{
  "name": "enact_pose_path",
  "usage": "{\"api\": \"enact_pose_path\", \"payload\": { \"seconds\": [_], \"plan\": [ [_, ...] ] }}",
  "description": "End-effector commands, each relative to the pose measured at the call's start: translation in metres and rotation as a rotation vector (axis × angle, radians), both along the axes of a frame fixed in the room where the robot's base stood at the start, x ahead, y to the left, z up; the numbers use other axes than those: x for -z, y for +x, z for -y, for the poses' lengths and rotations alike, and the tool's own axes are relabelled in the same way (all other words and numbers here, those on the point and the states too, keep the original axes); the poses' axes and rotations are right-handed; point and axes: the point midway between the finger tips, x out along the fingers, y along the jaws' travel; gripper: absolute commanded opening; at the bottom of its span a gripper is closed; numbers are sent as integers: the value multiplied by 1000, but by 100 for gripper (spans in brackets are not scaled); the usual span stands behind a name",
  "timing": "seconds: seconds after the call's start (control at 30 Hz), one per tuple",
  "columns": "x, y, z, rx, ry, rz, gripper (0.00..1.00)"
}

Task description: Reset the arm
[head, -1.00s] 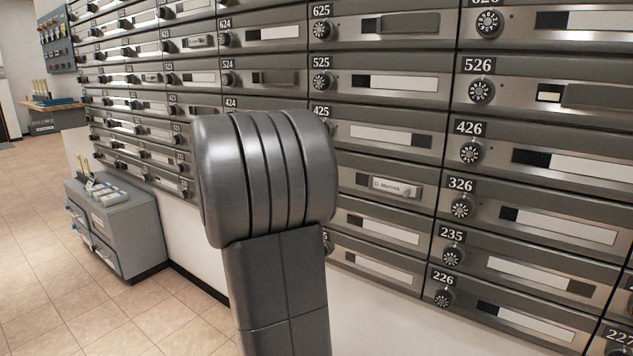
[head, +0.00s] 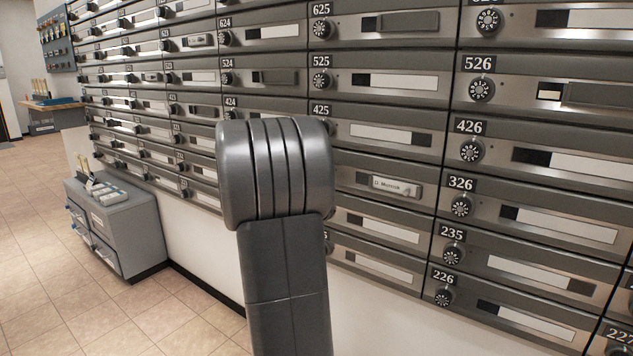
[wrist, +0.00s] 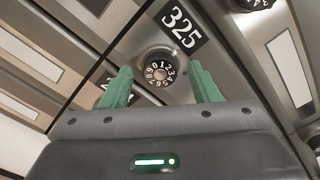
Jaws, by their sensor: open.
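My gripper (wrist: 162,88) shows in the wrist view with its two green fingers apart and nothing between them. Beyond the fingers is the round dial (wrist: 157,70) of the mailbox door labelled 325 (wrist: 181,27). I cannot tell how far the fingertips are from the dial. In the head view my grey arm (head: 278,170) stands in front of the mailbox wall and hides the gripper and the dial of 325.
The mailbox wall (head: 385,135) with rows of doors and dials fills the right side. A grey cabinet (head: 120,225) with small items on top stands on the floor at left. A counter (head: 52,104) is farther back. Tiled floor (head: 45,260) is free at left.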

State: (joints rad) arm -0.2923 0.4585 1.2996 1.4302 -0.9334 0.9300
Motion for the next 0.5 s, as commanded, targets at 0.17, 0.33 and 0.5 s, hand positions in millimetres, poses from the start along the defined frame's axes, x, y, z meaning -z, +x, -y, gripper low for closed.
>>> {"api": "enact_pose_path", "payload": {
  "seconds": [0.17,0.33,0.5],
  "plan": [
    [-5,0,0,0,-155,-115,56],
    [-4,0,0,-1,-291,-214,56],
    [-4,0,0,0,-422,-308,56]
  ]
}}
